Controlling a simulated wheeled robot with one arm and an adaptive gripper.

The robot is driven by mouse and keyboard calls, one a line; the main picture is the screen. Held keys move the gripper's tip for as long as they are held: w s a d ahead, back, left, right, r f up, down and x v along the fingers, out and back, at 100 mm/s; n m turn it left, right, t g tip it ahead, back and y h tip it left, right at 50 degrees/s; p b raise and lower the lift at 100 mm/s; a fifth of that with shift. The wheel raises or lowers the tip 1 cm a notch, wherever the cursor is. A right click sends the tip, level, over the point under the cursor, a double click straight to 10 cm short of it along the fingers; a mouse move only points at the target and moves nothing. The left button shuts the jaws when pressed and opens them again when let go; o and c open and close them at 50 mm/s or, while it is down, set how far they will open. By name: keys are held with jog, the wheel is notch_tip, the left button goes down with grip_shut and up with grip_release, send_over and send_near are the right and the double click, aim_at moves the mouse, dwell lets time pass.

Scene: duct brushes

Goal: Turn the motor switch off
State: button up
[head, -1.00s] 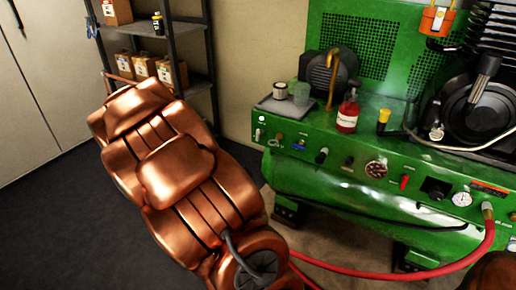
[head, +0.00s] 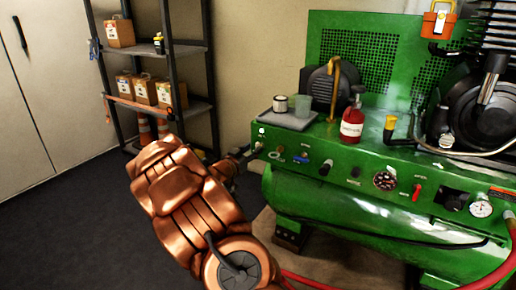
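The green machine's front panel (head: 340,160) carries a row of controls. A small pale toggle (head: 258,146) is at its left end, then a blue-marked control (head: 300,161), a black knob (head: 325,168) and a red lever switch (head: 416,192) farther right. The labels are too small to read, so I cannot tell which one is the motor switch. My gripper (head: 248,153) is dark and small at the panel's left end, close to the pale toggle. I cannot tell if they touch. My copper arm hides most of the gripper, and its fingers are not clear.
A tray (head: 270,112) with a small can and a cup, and a red bottle (head: 352,122), stand on the machine's top. A shelf (head: 165,110) with boxes stands behind my arm. The dark floor (head: 60,220) at left is clear.

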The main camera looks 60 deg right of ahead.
aim_at(256, 147)
jog(key=shift+w+d+f+b, duration=0.1)
jog(key=shift+d+b, duration=0.3)
jog(key=shift+d, duration=1.7)
grip_shut()
